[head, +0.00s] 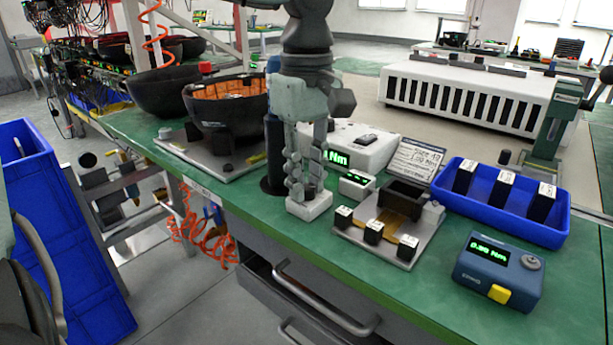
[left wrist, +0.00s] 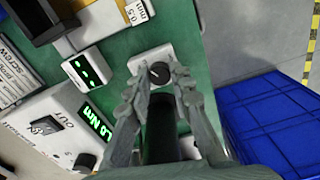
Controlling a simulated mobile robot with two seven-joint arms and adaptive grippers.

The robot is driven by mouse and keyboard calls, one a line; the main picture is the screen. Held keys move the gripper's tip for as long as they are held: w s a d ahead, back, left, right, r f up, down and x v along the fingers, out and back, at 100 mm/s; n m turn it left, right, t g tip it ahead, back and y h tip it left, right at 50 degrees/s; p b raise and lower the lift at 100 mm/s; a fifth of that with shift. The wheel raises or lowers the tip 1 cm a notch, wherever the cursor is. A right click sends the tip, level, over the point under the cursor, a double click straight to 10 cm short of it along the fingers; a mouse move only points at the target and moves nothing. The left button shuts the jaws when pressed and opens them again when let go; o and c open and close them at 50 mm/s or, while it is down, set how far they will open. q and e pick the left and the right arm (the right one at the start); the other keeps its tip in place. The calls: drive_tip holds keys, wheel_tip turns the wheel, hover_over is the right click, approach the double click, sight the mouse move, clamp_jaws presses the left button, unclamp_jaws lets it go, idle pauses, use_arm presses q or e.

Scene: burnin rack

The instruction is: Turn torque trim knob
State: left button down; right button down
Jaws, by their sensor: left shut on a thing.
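The torque trim knob (left wrist: 158,72) is a dark round knob on a small white block (left wrist: 143,60), seen in the left wrist view. In the head view the block (head: 309,209) stands near the front edge of the green bench, and my gripper hides the knob. My left gripper (head: 307,192) points down over the block. In the left wrist view its fingertips (left wrist: 161,76) are shut on the knob, one on each side. My right gripper is in neither view.
A small green-lit display (head: 356,185) and a larger white box (head: 362,147) are close by. A fixture plate (head: 385,246), a blue tray (head: 480,212) and a blue torque meter (head: 497,272) lie to the right. A dark bowl (head: 228,105) is left.

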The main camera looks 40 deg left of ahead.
sight(306, 186)
use_arm(q)
drive_tip(key=c, duration=1.3)
unclamp_jaws()
wheel_tip(306, 186, up, 12)
drive_tip(key=shift+r, duration=0.1)
